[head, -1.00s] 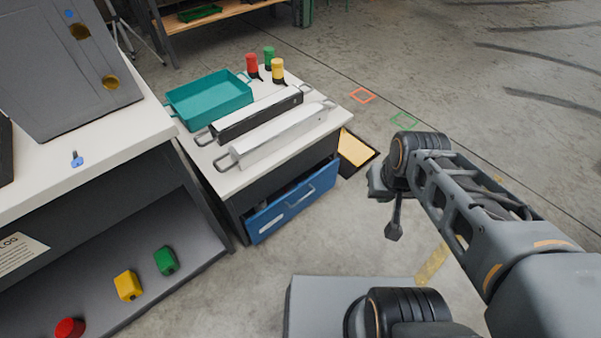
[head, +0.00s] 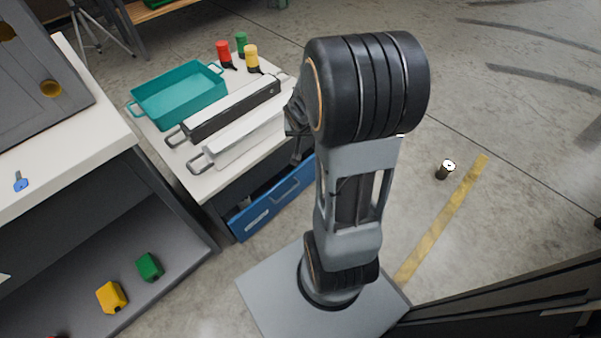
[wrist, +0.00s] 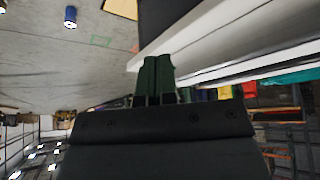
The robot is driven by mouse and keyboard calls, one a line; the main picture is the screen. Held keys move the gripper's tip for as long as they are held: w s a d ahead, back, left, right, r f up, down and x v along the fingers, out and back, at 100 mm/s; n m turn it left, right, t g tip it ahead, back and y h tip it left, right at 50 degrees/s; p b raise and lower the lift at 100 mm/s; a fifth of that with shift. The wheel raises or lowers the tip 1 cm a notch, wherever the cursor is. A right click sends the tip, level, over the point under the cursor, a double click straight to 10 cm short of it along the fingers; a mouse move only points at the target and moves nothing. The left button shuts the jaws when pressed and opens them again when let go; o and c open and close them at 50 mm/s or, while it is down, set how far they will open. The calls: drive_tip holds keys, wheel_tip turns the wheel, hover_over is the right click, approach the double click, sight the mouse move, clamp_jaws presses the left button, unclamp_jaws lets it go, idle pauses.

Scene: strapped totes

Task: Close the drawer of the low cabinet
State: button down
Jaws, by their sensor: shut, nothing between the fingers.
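The low cabinet (head: 222,180) has a white top and dark sides. Its blue drawer (head: 268,207) with a bar handle (head: 285,190) stands pulled partly out, with a dark gap above its front. The drawer front's right end is hidden by my arm. My gripper (head: 299,155) is beside the right side of the cabinet, partly hidden behind my arm. In the wrist view my gripper (wrist: 154,62) has its dark fingers together and empty, close to the white cabinet edge; I cannot tell whether they touch it.
A workbench (head: 75,160) stands at left. A small dark can (head: 445,169) is on the floor at right.

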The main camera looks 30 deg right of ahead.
drive_tip(key=d+f+m+t, duration=0.1)
drive_tip(key=d+f+m, duration=0.2)
drive_tip(key=d+f, duration=0.55)
drive_tip(key=m+t+y+b, duration=0.4)
drive_tip(key=m+y+b, duration=0.15)
drive_tip(key=b, duration=0.25)
approach(299, 171)
drive_tip(key=shift+m+h, duration=0.35)
drive_tip(key=x, duration=0.6)
drive_tip(key=shift+w+a+f, duration=0.1)
drive_tip(key=shift+a+f, duration=0.1)
drive_tip(key=shift+f, duration=0.25)
drive_tip(key=shift+w, duration=0.15)
